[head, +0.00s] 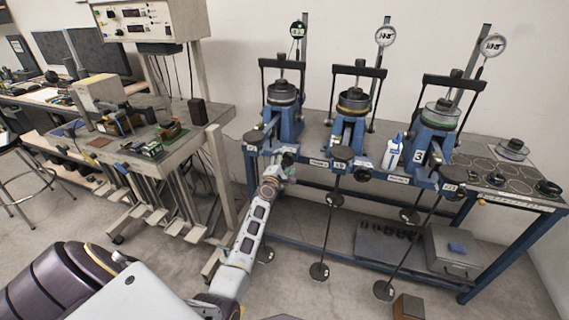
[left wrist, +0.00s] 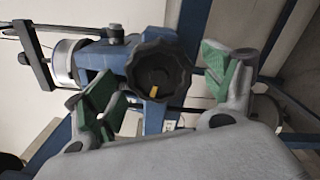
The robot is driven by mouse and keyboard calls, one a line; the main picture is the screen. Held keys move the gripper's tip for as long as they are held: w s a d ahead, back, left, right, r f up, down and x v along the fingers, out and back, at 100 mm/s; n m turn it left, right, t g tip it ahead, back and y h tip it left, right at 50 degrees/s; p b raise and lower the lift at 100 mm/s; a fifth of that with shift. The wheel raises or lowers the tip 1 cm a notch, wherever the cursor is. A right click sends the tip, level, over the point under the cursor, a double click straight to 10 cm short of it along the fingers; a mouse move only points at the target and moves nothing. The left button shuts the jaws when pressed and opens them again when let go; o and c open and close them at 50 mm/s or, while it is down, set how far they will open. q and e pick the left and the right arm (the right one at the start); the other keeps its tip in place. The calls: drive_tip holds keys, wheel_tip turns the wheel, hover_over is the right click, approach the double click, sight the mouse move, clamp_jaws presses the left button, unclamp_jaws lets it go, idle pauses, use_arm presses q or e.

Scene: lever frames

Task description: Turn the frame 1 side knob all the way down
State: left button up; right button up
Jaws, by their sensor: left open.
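Frame 1 (head: 283,115) is the leftmost blue lever frame on the bench, with a black crossbar on top. In the left wrist view, a black lobed side knob (left wrist: 158,70) with a short yellow mark low on its face sits on the blue frame body. My left gripper (head: 286,155) is at the front of frame 1 and hides that knob in the head view. In the left wrist view my left gripper (left wrist: 166,88) is open, its green-padded fingers on either side of the knob with visible gaps. My right gripper is not in view.
Frame 2 (head: 350,128) and frame 3 (head: 435,140) stand to the right on the same bench, with a white bottle (head: 392,152) between them. Long hanging rods end in discs (head: 319,271) near the floor. A cluttered grey table (head: 185,150) stands left.

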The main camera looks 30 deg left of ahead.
use_arm(q)
drive_tip(key=shift+v, duration=3.75)
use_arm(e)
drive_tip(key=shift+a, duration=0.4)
